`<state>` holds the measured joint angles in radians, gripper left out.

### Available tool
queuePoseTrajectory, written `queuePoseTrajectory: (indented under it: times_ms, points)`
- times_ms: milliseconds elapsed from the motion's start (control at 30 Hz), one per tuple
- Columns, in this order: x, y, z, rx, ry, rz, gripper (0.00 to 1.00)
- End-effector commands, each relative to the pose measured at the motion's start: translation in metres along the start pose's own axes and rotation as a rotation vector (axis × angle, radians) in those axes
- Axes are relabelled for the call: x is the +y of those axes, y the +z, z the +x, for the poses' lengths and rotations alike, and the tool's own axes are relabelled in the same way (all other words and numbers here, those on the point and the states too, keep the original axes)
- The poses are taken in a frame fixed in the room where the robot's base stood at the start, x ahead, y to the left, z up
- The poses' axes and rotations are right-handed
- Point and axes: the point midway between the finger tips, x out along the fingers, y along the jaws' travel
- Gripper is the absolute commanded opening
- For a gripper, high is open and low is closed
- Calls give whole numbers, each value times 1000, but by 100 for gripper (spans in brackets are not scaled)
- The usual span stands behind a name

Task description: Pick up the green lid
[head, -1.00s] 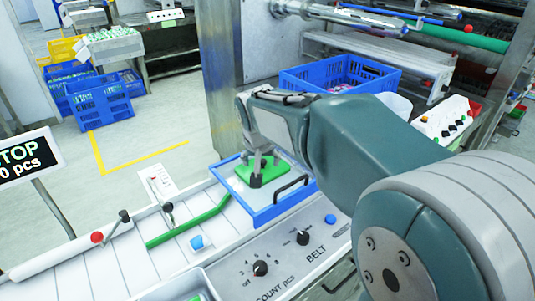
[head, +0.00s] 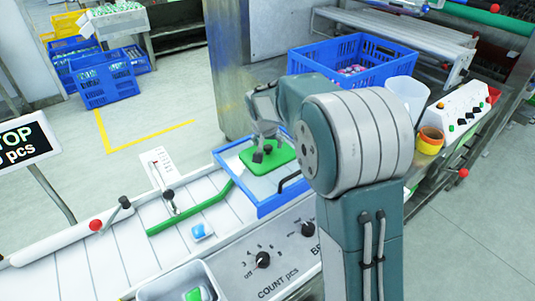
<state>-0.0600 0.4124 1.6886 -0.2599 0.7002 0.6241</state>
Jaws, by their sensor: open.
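A flat green piece (head: 285,156), which looks like the lid, lies inside a blue-rimmed tray (head: 262,208) with a pale floor in the head view. My gripper (head: 264,153) points down over this green piece, its dark fingertips at or just above its surface. The fingers are apart, and I cannot tell if they touch it. My arm comes from the right and hides part of the tray's far right side.
A green guide bar (head: 190,214) and a blue-and-white piece (head: 201,231) are on the white slatted conveyor left of the tray. Control knobs (head: 262,260) are in front. A blue crate (head: 352,60) and a white container (head: 404,97) stand behind.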

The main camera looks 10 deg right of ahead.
Motion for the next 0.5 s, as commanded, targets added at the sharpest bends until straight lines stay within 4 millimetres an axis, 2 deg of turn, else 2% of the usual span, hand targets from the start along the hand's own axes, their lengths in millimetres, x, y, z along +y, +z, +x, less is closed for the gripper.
queuePoseTrajectory:
  times_ms: [100, 200, 500]
  points:
    - [-2, -1, 21, -3, 2, 0, 82]
    - [-3, -1, 32, 0, 2, -1, 82]
    - [-3, -1, 37, 1, 2, -1, 82]
